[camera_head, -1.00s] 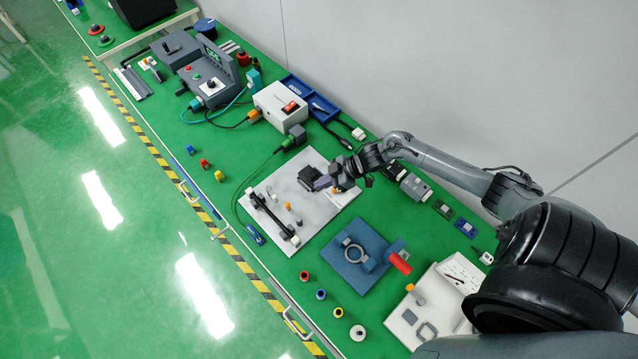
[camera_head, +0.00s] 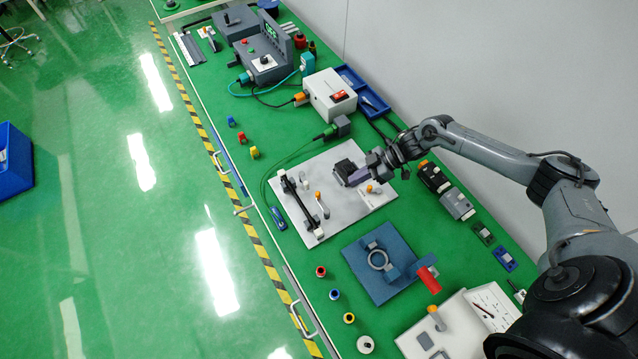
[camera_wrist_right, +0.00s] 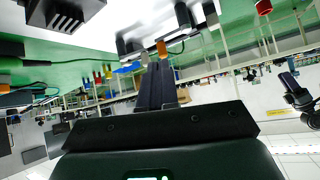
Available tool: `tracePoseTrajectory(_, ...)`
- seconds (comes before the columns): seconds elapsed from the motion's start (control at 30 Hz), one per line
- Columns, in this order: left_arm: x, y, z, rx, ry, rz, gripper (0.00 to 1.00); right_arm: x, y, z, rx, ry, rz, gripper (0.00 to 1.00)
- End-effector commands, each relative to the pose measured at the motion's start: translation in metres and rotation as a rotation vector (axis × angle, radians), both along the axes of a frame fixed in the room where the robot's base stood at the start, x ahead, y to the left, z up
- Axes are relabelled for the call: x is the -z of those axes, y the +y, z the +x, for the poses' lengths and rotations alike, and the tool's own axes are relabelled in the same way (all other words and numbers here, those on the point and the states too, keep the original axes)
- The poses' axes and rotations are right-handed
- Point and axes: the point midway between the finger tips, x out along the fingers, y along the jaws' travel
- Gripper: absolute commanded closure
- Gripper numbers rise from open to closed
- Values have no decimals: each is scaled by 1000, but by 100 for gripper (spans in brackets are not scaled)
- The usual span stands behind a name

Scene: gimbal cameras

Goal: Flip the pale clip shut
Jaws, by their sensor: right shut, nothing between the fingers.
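A white board (camera_head: 345,221) lies on the green bench in the head view. A black bar (camera_head: 291,200) with pale end pieces lies along its left side. A pale, narrow piece (camera_head: 323,207), perhaps the clip, stands beside an orange-tipped peg (camera_head: 317,195); I cannot tell its state at this size. My right gripper (camera_head: 357,178) is above the board's right part, close to a black finned block (camera_head: 343,169). Its fingers (camera_wrist_right: 155,85) are shut and empty in the right wrist view, with the finned block (camera_wrist_right: 63,15) at upper left. My left gripper is out of view.
A second orange-tipped part (camera_head: 371,189) sits near my right gripper. A blue plate (camera_head: 376,290) with a ring lies in front of the board. A white box (camera_head: 331,96) with a red switch and a green-ended cable (camera_head: 328,133) lie behind it.

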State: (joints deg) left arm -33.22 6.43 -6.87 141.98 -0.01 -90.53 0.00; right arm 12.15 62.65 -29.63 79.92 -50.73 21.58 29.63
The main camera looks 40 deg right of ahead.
Motion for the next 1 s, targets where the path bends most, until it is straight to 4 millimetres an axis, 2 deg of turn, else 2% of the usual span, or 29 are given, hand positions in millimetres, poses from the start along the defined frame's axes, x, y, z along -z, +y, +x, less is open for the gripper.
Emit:
tracePoseTrajectory(0.03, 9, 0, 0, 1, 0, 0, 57, 1, -9, 7, -3, -12, -23, 100)
tracePoseTrajectory(0.1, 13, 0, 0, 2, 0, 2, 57, -4, -15, 15, -5, -28, -41, 100)
tracePoseTrajectory(0.3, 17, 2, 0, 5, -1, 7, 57, -19, -21, 30, -2, -64, -53, 100)
tracePoseTrajectory(0.73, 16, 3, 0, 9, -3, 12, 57, -19, -19, 32, -1, -68, -52, 100)
tracePoseTrajectory(1.0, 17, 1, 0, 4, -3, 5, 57, 1, 0, 44, -2, -68, -49, 100)
